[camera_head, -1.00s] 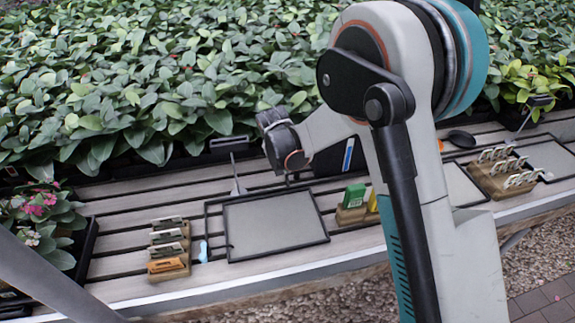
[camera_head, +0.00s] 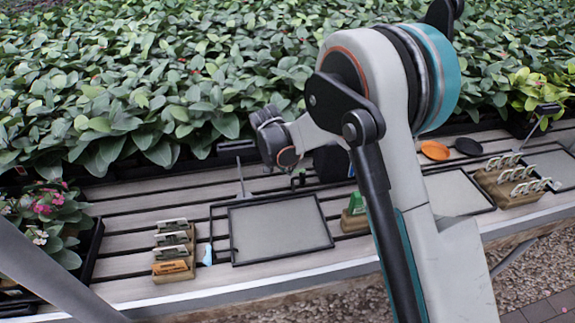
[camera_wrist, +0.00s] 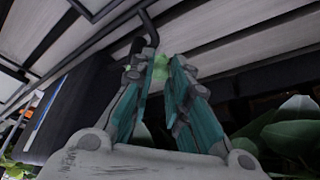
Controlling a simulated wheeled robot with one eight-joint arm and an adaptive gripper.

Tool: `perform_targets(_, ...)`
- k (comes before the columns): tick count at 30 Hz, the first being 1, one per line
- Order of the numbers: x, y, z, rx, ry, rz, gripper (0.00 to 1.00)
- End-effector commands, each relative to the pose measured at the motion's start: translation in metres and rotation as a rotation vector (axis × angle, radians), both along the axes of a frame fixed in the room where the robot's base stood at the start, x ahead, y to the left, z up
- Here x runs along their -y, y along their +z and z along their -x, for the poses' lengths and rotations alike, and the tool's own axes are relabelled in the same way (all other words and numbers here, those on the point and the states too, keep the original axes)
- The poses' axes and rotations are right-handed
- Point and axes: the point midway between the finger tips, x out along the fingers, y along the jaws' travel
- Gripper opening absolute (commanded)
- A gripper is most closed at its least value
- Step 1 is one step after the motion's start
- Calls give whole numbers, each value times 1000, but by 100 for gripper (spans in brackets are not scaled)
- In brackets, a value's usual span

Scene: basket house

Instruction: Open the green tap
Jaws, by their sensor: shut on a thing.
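The green tap (camera_wrist: 160,69) shows in the wrist view as a green piece beside a curved black pipe (camera_wrist: 148,28). My gripper (camera_wrist: 163,60) has teal inner pads. Its fingertips are closed around the green piece, one on each side. The fingers hide part of the tap, so I cannot tell how far its handle is turned.
The slatted bench (camera_head: 130,200) carries a grey tray (camera_head: 280,228), wooden holders with tags (camera_head: 173,250), and an orange dish (camera_head: 434,150). Dense leafy plants (camera_head: 200,70) fill the back. A pink-flowered plant (camera_head: 45,215) stands at the left.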

Motion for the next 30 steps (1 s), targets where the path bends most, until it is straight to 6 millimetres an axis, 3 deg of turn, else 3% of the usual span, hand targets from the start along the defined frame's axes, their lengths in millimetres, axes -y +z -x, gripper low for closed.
perform_targets(3,1,0,-2,5,0,0,0)
perform_targets(4,1,0,-2,5,0,0,23)
perform_targets(6,1,0,-2,4,1,0,38)
perform_targets(19,-1,6,1,2,2,0,38)
perform_targets(23,-4,23,7,2,3,0,38)
perform_targets(30,-14,69,24,3,3,1,38)
